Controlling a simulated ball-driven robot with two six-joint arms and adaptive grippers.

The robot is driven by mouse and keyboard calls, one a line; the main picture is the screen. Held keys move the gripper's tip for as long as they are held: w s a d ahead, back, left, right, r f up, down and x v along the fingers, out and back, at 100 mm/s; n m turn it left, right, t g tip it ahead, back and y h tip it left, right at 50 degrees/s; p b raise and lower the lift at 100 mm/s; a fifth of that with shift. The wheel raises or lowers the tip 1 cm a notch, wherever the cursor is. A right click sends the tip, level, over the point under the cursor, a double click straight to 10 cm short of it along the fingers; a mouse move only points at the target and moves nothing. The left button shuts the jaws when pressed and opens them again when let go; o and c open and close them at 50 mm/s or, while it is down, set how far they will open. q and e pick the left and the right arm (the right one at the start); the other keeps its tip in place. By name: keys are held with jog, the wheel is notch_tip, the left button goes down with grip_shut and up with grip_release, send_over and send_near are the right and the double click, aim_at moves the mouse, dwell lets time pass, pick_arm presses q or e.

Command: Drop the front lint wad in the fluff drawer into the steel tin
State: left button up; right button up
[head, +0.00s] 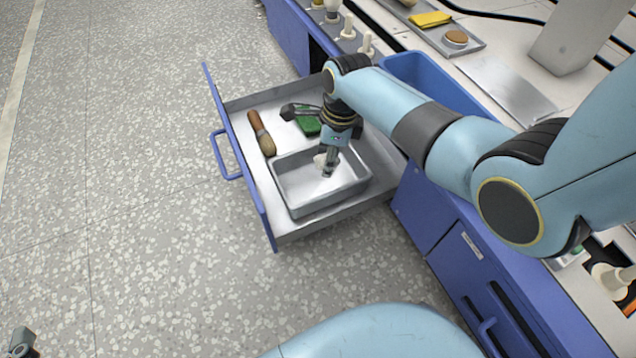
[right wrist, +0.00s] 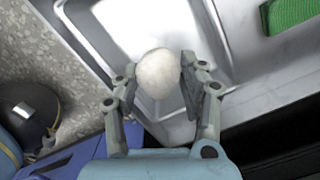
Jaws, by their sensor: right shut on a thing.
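The open fluff drawer (head: 237,150) has a blue front and a grey inside. The steel tin (head: 318,203) stands in its near part; its wall and floor also show in the right wrist view (right wrist: 222,45). My right gripper (head: 328,166) points down over the tin, shut on an off-white round lint wad (head: 319,160). In the right wrist view the wad (right wrist: 158,73) sits between the fingertips, with the tin's floor behind it. I cannot tell its exact height above the floor. Only a small grey part of my left gripper (head: 20,342) shows at the bottom left corner.
A wooden-handled brush (head: 262,134) and a green pad (head: 309,125) lie in the drawer beyond the tin. A blue bin (head: 432,82) is set in the bench to the right. A tray (head: 466,47) with a yellow cloth stands behind it. The floor left is clear.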

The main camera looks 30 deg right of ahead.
jog(key=shift+f+b, duration=0.4)
jog(key=shift+f, duration=0.15)
pick_arm(q)
jog(key=shift+w+d+r+t+h, duration=0.1)
jog(key=shift+w+r+t, duration=0.3)
jog(key=shift+r, duration=0.3)
jog(key=shift+w+d+r+t+h, duration=0.1)
jog(key=shift+w+r+t, duration=0.25)
jog(key=shift+r+t, duration=0.25)
jog(key=shift+w+d+r+t+h, duration=0.1)
jog(key=shift+w+r+t, duration=0.3)
jog(key=shift+r, duration=0.35)
pick_arm(e)
jog(key=shift+f, duration=0.1)
jog(key=o, duration=0.8)
jog(key=shift+o, duration=0.2)
pick_arm(q)
jog(key=shift+s, duration=0.1)
pick_arm(e)
notch_tip(320, 180, up, 12)
jog(key=d, duration=0.1)
jog(key=shift+s, duration=0.4)
jog(key=shift+d, duration=0.1)
